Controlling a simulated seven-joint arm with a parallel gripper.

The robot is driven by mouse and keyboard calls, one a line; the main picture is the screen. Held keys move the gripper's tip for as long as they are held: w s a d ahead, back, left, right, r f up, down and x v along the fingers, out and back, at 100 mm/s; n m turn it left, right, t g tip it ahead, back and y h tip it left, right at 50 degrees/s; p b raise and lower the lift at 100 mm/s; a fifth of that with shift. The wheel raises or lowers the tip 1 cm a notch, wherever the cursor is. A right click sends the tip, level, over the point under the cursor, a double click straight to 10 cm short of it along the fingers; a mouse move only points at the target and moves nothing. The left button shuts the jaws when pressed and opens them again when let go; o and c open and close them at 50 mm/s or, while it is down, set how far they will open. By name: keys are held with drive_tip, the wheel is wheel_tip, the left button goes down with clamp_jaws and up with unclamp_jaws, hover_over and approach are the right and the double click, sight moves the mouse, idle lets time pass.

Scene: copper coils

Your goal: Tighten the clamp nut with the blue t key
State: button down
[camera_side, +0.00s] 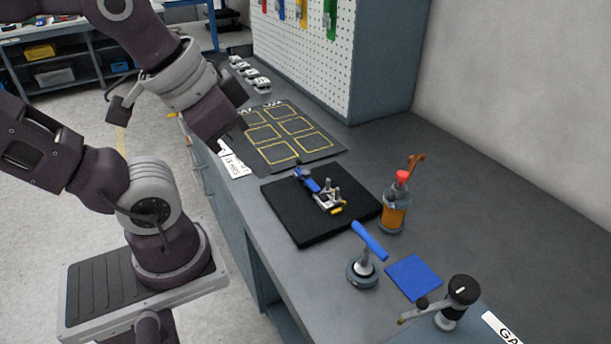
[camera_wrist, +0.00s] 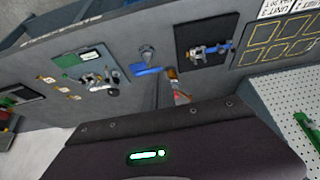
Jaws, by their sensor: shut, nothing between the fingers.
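The blue T key (camera_side: 369,240) stands tilted in a small round grey holder (camera_side: 362,271) on the bench. Its blue bar also shows in the wrist view (camera_wrist: 148,71). A small metal clamp-like fixture (camera_side: 326,201) with a blue part lies on a black mat (camera_side: 283,213); I cannot make out its nut. My gripper (camera_side: 217,117) is shut and empty, high at the left over the bench edge, well apart from the key. Its fingers do not show clearly.
A blue pad (camera_side: 414,277) lies right of the key holder. A black-topped device (camera_side: 462,291) with a side arm stands near the front. A dark board with yellow outlines (camera_side: 318,155) lies behind the mat. A pegboard (camera_side: 305,55) rises at the back. The bench's right side is clear.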

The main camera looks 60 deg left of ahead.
drive_tip(key=c, duration=2.1)
unclamp_jaws()
drive_tip(key=o, duration=0.3)
drive_tip(key=shift+w, duration=0.2)
drive_tip(key=o, duration=0.4)
drive_tip(key=w+d+f+m+g, duration=0.2)
drive_tip(key=w+m+g, duration=0.1)
drive_tip(key=w+m, duration=0.6)
drive_tip(key=shift+w+d, duration=0.15)
drive_tip(key=shift+w, duration=0.3)
drive_tip(key=w+d+f+m+g, duration=0.1)
drive_tip(key=w+f+m, duration=0.1)
drive_tip(key=f+m, duration=0.1)
drive_tip(key=w+d+f+m, duration=0.1)
drive_tip(key=w+f+m, duration=0.2)
drive_tip(key=w+d+f+m+g, duration=0.1)
drive_tip(key=w+f+m, duration=0.2)
drive_tip(key=shift+d+f+g, duration=0.1)
drive_tip(key=shift+d+g, duration=0.2)
